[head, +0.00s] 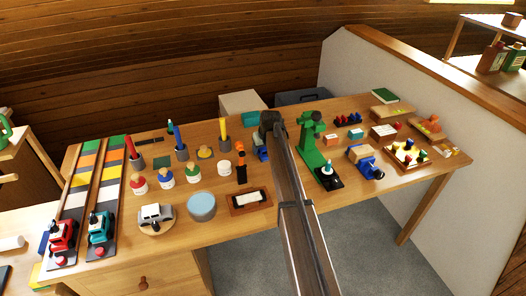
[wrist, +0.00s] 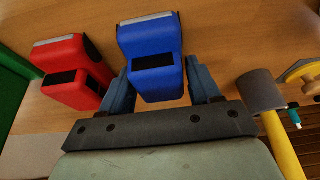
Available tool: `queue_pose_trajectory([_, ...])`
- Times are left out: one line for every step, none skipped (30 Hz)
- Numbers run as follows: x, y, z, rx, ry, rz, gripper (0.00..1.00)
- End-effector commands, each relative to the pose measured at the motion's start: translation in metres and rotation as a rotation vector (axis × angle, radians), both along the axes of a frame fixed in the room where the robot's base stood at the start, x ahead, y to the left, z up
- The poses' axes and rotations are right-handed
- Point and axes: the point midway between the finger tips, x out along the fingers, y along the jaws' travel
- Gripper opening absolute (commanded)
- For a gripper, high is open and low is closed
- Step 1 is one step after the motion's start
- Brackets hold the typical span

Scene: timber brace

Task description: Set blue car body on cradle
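The blue car body (wrist: 152,45) is between the two fingers of my gripper (wrist: 158,78) in the wrist view. The fingers lie close along both its sides; whether they press on it is unclear. In the head view my gripper (head: 265,146) is low over the back middle of the bench, with a bit of blue (head: 262,154) showing beneath it. A red car body (wrist: 75,70) stands just left of the blue one in the wrist view. My arm hides that spot in the head view. I cannot tell surely which item is the cradle.
The green press (head: 312,145) stands right of my arm. A yellow brush (head: 223,130) in a cup stands left of my gripper. A pale car (head: 155,213) on a round wooden stand, a blue-topped round pot (head: 201,206) and a framed tray (head: 250,200) are nearer the front edge.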

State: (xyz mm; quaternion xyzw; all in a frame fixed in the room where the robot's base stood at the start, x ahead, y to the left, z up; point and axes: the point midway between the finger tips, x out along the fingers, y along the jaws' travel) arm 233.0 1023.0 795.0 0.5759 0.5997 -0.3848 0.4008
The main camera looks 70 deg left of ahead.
Motion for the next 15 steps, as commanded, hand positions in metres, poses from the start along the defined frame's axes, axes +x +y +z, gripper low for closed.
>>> queue_pose_trajectory([0.0, 0.0, 0.0001, 0.0, 0.0, 0.0, 0.57])
queue_pose_trajectory([0.0, 0.0, 0.0001, 0.0, 0.0, 0.0, 0.54])
queue_pose_trajectory([0.0, 0.0, 0.0001, 0.0, 0.0, 0.0, 0.5])
queue_pose_trajectory([0.0, 0.0, 0.0001, 0.0, 0.0, 0.0, 0.48])
queue_pose_trajectory([0.0, -0.0001, 0.0002, 0.0, 0.0, 0.0, 0.45])
queue_pose_trajectory([0.0, -0.0001, 0.0002, 0.0, 0.0, 0.0, 0.41])
queue_pose_trajectory([0.0, -0.0001, 0.0002, 0.0, 0.0, 0.0, 0.38])
queue_pose_trajectory([0.0, -0.0001, 0.0002, 0.0, 0.0, 0.0, 0.35])
queue_pose_trajectory([0.0, -0.0001, 0.0002, 0.0, 0.0, 0.0, 0.31])
queue_pose_trajectory([0.0, -0.0001, 0.0002, 0.0, 0.0, 0.0, 0.28])
queue_pose_trajectory([0.0, 0.0, 0.0002, 0.0, 0.0, 0.0, 0.26])
queue_pose_trajectory([0.0, 0.0, 0.0002, 0.0, 0.0, 0.0, 0.22])
queue_pose_trajectory([0.0, 0.0001, 0.0004, 0.0, 0.0, 0.0, 0.21])
queue_pose_trajectory([0.0, 0.0001, 0.0004, 0.0, 0.0, 0.0, 0.21])
queue_pose_trajectory([0.0, 0.0001, 0.0004, 0.0, 0.0, 0.0, 0.21])
